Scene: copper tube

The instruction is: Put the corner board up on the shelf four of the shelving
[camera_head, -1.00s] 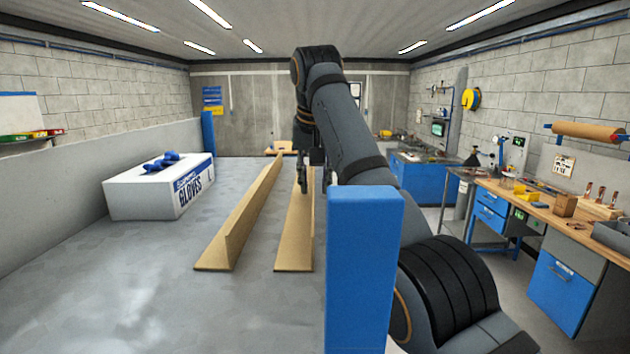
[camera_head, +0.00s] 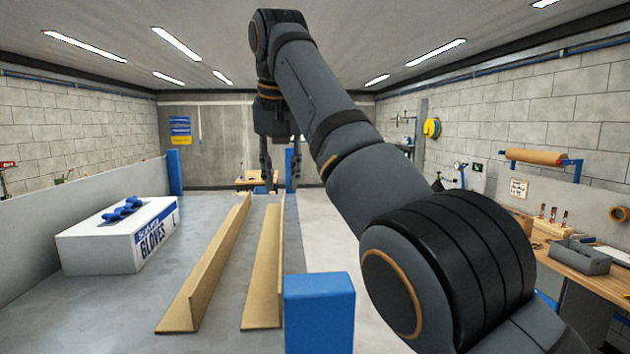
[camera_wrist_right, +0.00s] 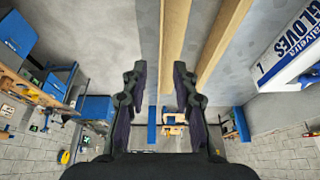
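Two long tan corner boards lie side by side on a grey shelf surface (camera_head: 110,300). The left board (camera_head: 205,270) shows an upright flange; the right board (camera_head: 264,270) lies close beside it. My right gripper (camera_head: 279,182) hangs near the far end of the right board, with its two fingers apart. My left gripper is not in view.
A white glove box (camera_head: 100,245) with blue gloves on top stands at the left. A blue post (camera_head: 320,310) rises at the near right edge of the surface, with others at the far corners. A workbench (camera_head: 580,262) is at the right.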

